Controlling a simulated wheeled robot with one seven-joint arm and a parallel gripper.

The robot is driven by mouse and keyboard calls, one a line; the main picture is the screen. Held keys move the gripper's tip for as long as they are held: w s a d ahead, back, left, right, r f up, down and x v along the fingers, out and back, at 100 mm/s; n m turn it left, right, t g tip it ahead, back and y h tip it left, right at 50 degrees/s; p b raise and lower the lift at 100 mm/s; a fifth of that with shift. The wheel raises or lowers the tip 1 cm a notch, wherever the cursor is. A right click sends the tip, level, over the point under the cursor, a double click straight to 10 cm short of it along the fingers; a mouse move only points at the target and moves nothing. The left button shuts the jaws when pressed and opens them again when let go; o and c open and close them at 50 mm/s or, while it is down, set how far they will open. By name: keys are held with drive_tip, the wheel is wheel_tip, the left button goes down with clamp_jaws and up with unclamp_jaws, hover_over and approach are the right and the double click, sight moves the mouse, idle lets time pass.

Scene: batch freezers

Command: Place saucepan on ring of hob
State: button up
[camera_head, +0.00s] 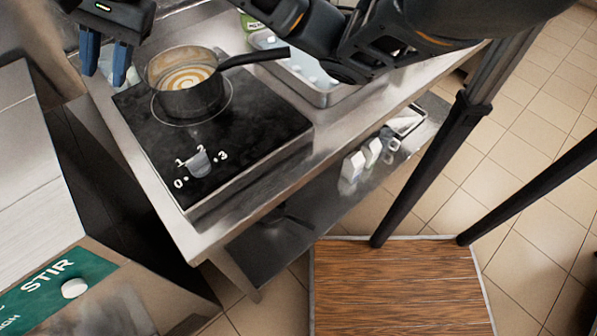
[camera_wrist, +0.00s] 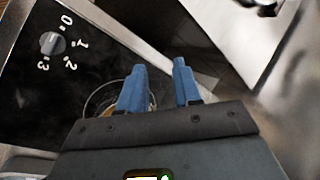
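The saucepan (camera_head: 190,97), dark with a swirled cream and brown content, stands upright on the hob (camera_head: 240,120). Its base is within the thin circle of the ring (camera_head: 231,102), which shows around it; its black handle points right. My gripper (camera_head: 105,60) is at the upper left of the head view, beside the pan and apart from it. Its two blue fingers are spread with nothing seen between them. In the wrist view the gripper (camera_wrist: 158,88) is also open, and the ring (camera_wrist: 88,103) shows beside the left finger. The pan is mostly hidden there.
The hob's knob (camera_head: 200,163) is at its front. A metal tray (camera_head: 310,70) stands right of the hob, under my arm. White bottles (camera_head: 362,160) stand on the shelf below. A machine with a green STIR panel (camera_head: 55,285) is at the left.

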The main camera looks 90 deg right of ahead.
drive_tip(key=w+a+r+n+t+y, duration=0.1)
drive_tip(key=w+a+r+t+y, duration=0.1)
drive_tip(key=w+a+t, duration=0.5)
drive_tip(key=w+a+r+n+t+y, duration=0.1)
drive_tip(key=w+a+r+t, duration=0.15)
drive_tip(key=a, duration=0.85)
drive_tip(key=s+a+f+n+h, duration=0.2)
drive_tip(key=s+f+h, duration=0.1)
drive_tip(key=s+f, duration=0.6)
drive_tip(key=s+a+f+n+h, duration=0.1)
drive_tip(key=s+a+f+h, duration=0.2)
drive_tip(key=s+f, duration=0.55)
drive_tip(key=s+d+r+n, duration=0.1)
drive_tip(key=s+d+n, duration=0.1)
drive_tip(key=s+n, duration=0.4)
drive_tip(key=s+d+r+n, duration=0.1)
drive_tip(key=s+n, duration=0.5)
drive_tip(key=s, duration=0.8)
drive_tip(key=shift+s+d+n, duration=0.15)
drive_tip(key=shift+d+n, duration=0.15)
drive_tip(key=shift+d, duration=0.5)
drive_tip(key=shift+g, duration=0.25)
